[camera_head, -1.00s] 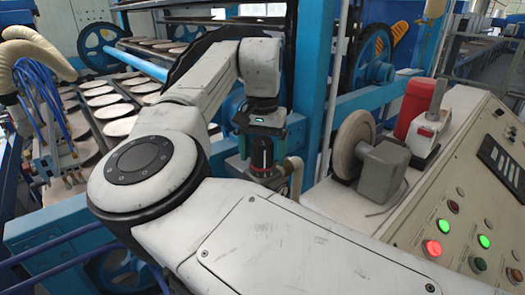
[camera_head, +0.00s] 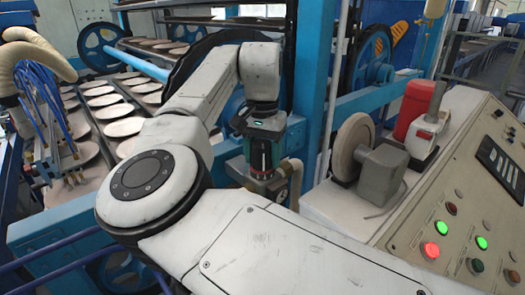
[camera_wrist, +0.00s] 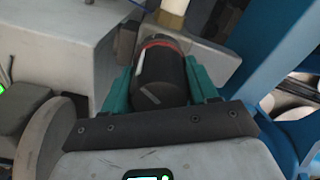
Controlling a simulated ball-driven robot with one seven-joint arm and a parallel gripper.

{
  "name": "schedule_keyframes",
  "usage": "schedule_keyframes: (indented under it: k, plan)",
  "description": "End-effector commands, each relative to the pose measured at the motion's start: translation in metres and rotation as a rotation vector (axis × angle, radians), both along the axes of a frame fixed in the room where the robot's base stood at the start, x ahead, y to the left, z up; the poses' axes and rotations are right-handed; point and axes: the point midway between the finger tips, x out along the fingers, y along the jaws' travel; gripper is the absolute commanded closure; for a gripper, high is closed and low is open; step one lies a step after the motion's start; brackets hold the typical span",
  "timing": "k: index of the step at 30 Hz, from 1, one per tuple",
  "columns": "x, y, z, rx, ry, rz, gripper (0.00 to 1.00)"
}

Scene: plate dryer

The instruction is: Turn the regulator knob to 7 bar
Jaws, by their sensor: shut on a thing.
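The regulator knob (camera_wrist: 160,80) is a black cylinder with a red ring near its far end and a pale line mark on its near end face. In the wrist view it sits between the two green fingers of my gripper (camera_wrist: 162,88), which is shut on it. In the head view my gripper (camera_head: 264,152) points down around the dark knob with its red band, and the metal regulator body (camera_head: 268,185) shows just below. The pressure gauge reading cannot be made out in either view.
A control panel (camera_head: 455,215) with lit red and green buttons stands at the right. A grey motor block with a round disc (camera_head: 352,147) and a red container (camera_head: 414,105) stand beside it. A blue post (camera_head: 311,100) rises close to my gripper. Plates on racks (camera_head: 115,100) lie at the left.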

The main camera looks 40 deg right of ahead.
Motion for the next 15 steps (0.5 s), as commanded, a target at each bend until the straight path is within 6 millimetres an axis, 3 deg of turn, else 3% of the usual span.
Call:
schedule_keyframes:
  k: [15]
  plan:
    - [-0.0006,-0.0006,0.0024,-0.002,0.001,-0.338,0.72]
